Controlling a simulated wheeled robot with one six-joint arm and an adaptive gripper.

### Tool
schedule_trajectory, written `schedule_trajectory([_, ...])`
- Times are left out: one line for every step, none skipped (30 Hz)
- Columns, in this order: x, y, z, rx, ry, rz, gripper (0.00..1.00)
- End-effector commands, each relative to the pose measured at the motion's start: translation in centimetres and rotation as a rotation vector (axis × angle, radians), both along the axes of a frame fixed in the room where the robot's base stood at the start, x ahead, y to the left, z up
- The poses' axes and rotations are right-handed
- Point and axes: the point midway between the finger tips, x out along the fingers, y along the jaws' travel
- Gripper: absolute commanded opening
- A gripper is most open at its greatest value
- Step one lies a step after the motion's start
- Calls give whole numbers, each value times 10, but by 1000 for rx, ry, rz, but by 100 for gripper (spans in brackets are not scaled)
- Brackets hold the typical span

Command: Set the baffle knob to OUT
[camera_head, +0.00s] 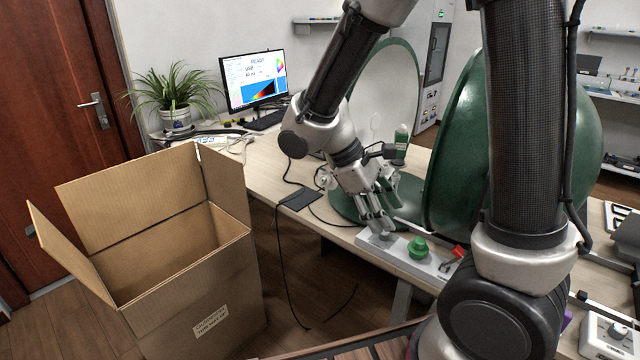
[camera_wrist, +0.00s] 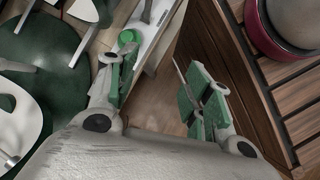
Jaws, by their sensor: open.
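A long light-grey control bar (camera_head: 428,266) lies along the front edge of the bench. It carries a round green knob (camera_head: 418,247) and a red switch (camera_head: 459,252). I cannot read which control is the baffle knob or its setting. My gripper (camera_head: 376,222) is above the bar's left end, left of the green knob, its fingertips close to a grey part there; contact is unclear. In the wrist view my gripper (camera_wrist: 158,80) is open with nothing between its green-padded fingers. The green knob (camera_wrist: 128,37) shows beyond the left finger, outside the gap.
A green open sphere (camera_head: 455,150) stands behind the bar, close to my arm. An open cardboard box (camera_head: 190,290) is on the floor at left. A monitor (camera_head: 254,80) and plant (camera_head: 174,92) are farther back. A grey box with a pale knob (camera_head: 609,335) is at lower right.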

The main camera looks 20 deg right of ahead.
Motion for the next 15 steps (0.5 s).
schedule_trajectory([8, 6, -13, -74, 57, 85, 50])
schedule_trajectory([14, 9, -18, -119, 85, 136, 50])
schedule_trajectory([22, 13, -26, -179, 122, 206, 50])
schedule_trajectory([29, 17, -32, -225, 149, 260, 50])
schedule_trajectory([36, 20, -37, -272, 175, 314, 50])
schedule_trajectory([45, 26, -45, -336, 209, 390, 50])
schedule_trajectory([52, 31, -51, -384, 233, 446, 50])
schedule_trajectory([60, 36, -57, -433, 254, 503, 50])
schedule_trajectory([71, 44, -64, -499, 281, 577, 50])
schedule_trajectory([79, 51, -70, -548, 299, 634, 50])
schedule_trajectory([87, 57, -75, -596, 316, 687, 50])
schedule_trajectory([98, 66, -81, -658, 334, 758, 50])
schedule_trajectory([107, 73, -85, -704, 343, 808, 50])
schedule_trajectory([116, 81, -89, -749, 352, 857, 50])
schedule_trajectory([129, 91, -92, -810, 357, 920, 50])
